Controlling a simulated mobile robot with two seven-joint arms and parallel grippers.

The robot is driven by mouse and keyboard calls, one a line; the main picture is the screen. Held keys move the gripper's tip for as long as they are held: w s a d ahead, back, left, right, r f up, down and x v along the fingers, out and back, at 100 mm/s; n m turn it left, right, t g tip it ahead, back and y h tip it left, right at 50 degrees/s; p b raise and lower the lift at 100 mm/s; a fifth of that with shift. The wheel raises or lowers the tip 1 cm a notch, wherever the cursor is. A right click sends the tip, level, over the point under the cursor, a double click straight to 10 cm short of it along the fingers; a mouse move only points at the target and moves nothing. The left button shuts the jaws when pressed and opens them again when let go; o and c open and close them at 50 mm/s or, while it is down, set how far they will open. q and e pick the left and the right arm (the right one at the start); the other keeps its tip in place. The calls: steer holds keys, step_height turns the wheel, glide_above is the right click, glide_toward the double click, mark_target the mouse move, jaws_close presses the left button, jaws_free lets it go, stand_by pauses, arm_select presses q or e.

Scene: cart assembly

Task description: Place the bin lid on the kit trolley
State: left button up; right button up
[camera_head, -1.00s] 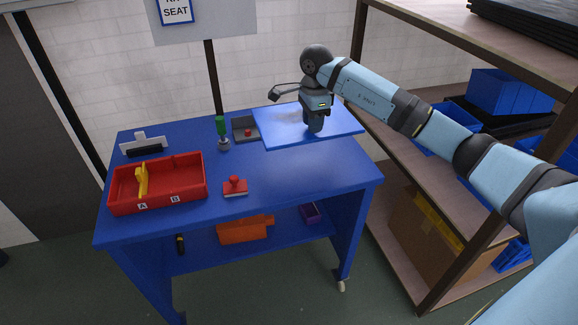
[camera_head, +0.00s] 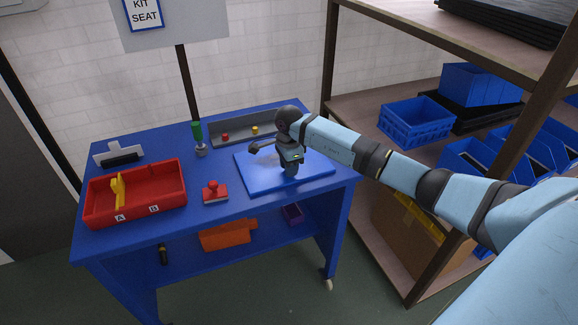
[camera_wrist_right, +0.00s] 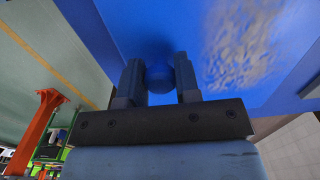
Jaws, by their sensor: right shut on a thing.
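The bin lid is a flat, bright blue panel (camera_head: 257,182) at the front right of the blue kit trolley's top (camera_head: 165,140). My right gripper (camera_head: 290,173) points down over the lid's middle and is shut on its knob. In the right wrist view the round knob (camera_wrist_right: 159,78) sits between the two fingers (camera_wrist_right: 158,85), and the lid's face (camera_wrist_right: 215,25) fills much of the picture. The lid looks level, low over the top; I cannot tell whether it touches. My left gripper is not in view.
A red bin (camera_head: 140,209) with a yellow divider stands front left. A red stamp-like piece (camera_head: 215,193) lies close left of the lid. A grey tray (camera_head: 240,128) with small red and yellow pieces, and a green-handled tool (camera_head: 198,133), stand behind. A shelf rack (camera_head: 345,104) rises at right.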

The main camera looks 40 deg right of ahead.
steer(key=shift+r, duration=0.1)
steer(key=o, duration=0.8)
steer(key=shift+o, duration=1.2)
